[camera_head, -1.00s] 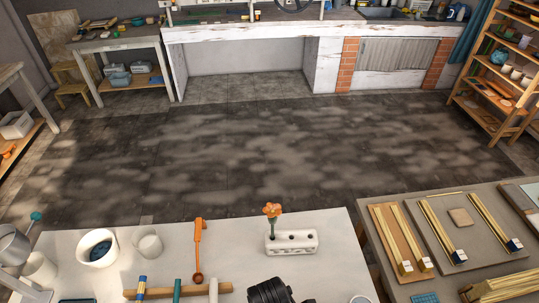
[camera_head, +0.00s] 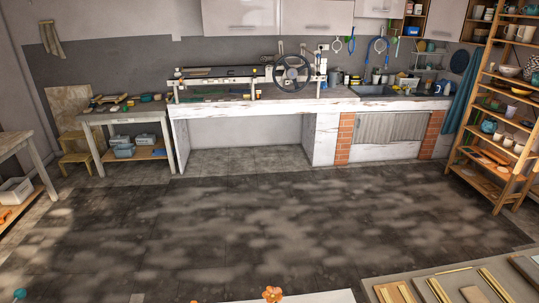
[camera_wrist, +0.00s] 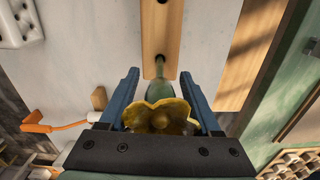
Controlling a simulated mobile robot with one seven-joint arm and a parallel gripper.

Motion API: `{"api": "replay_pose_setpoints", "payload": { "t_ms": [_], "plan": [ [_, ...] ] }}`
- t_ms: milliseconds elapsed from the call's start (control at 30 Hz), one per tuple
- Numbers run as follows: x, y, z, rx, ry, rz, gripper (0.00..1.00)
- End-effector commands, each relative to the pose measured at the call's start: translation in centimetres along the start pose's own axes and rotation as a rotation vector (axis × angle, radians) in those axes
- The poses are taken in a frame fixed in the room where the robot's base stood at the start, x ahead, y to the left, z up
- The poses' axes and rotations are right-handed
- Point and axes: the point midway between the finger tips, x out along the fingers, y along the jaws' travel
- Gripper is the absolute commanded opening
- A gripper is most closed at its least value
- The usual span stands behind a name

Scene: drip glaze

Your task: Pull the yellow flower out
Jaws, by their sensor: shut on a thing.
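In the wrist view, the yellow flower (camera_wrist: 160,118) lies between the two blue fingers of my gripper (camera_wrist: 160,84). My gripper is shut on it. Its green stem (camera_wrist: 158,82) points away from the camera toward a hole in a light wooden block (camera_wrist: 161,35). I cannot tell whether the stem's end is inside the hole or just above it. Another hole shows at the block's far end. The head view shows neither my gripper nor the yellow flower.
An orange tool (camera_wrist: 52,126) and a white holed block (camera_wrist: 22,22) lie on the pale table left of the wooden block in the wrist view. An orange flower (camera_head: 272,293) shows at the head view's bottom edge. The floor beyond (camera_head: 230,225) is clear.

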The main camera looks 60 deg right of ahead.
Motion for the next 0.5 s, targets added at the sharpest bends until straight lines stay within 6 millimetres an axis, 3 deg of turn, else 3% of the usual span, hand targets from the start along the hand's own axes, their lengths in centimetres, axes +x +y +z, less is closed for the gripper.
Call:
{"api": "replay_pose_setpoints", "payload": {
  "t_ms": [500],
  "plan": [
    [-0.7,0.01,-0.01,0.0,0.0,0.0,0.0]
  ]
}}
